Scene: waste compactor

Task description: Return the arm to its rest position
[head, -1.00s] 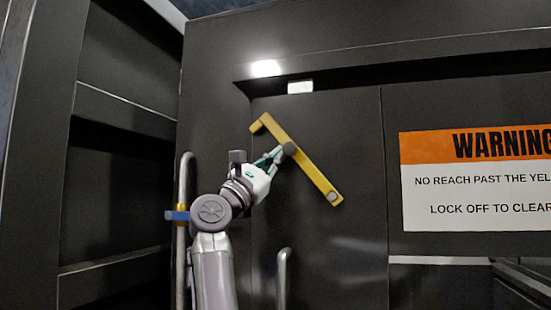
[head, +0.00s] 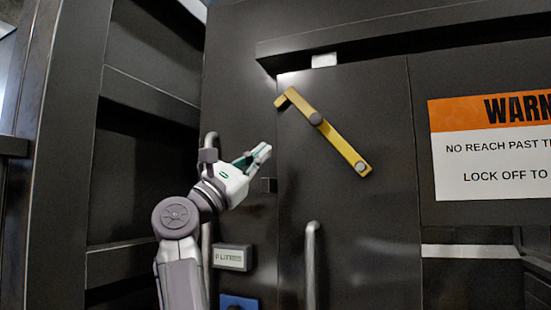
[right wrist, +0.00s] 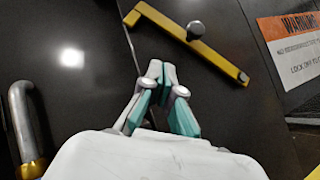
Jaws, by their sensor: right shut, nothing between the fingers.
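My right gripper (head: 266,153) is shut and empty, in front of the dark compactor panel, left of and below the yellow latch bar (head: 340,145). There is a clear gap between its fingertips and the bar. In the right wrist view its fingers (right wrist: 160,72) are closed together, and the yellow bar (right wrist: 222,62) lies beyond them at the upper right. The bar slants down to the right across the door (head: 380,230), with a grey knob (head: 315,118) near its middle. My left gripper does not show.
A vertical grey handle (head: 311,265) is on the door, below the bar. A pipe handle (right wrist: 27,125) is at the left of the right wrist view. A warning sign (head: 495,170) is at the right. A small labelled plate (head: 232,257) sits beside my forearm. A dark frame stands at the left.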

